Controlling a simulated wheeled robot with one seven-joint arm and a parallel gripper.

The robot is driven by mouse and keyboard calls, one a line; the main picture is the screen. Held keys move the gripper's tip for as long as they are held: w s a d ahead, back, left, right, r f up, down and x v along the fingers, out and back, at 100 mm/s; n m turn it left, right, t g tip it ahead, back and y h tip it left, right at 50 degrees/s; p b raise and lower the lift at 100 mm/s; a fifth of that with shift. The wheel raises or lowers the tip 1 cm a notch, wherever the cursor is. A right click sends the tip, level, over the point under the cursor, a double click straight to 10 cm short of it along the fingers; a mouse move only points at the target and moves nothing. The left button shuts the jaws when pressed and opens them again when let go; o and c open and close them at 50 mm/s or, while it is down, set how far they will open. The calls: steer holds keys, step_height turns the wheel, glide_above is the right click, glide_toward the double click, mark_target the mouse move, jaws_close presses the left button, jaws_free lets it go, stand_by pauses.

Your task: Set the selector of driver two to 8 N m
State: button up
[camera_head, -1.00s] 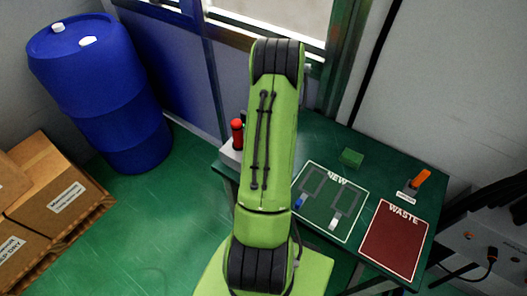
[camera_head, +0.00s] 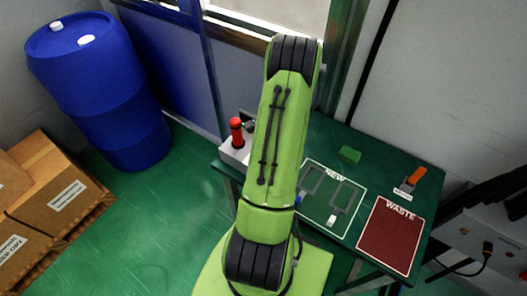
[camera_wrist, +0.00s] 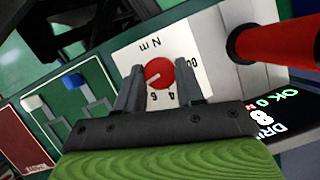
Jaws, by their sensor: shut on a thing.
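In the wrist view a round red selector knob (camera_wrist: 160,74) with a pale pointer line sits on a white dial plate (camera_wrist: 134,52) marked "N m". The figures 4 and 6 show beside the knob; other marks are too small to read surely. My gripper (camera_wrist: 160,66) has one finger on each side of the knob and is shut on it. A dark display (camera_wrist: 272,115) at the right shows a green "OK", a large 8 and part of a word starting "DRI"; the driver number is not readable. In the head view my arm hides the knob and gripper.
A red cylindrical handle (camera_wrist: 285,42) stands close right of my gripper; it shows in the head view (camera_head: 236,132) too.

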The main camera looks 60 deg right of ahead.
steer(key=shift+d, duration=0.1)
steer(key=o, duration=1)
steer(key=shift+o, duration=0.2)
steer(key=p+v, duration=0.2)
steer(key=v, duration=1.3)
steer(key=shift+r+p, duration=0.4)
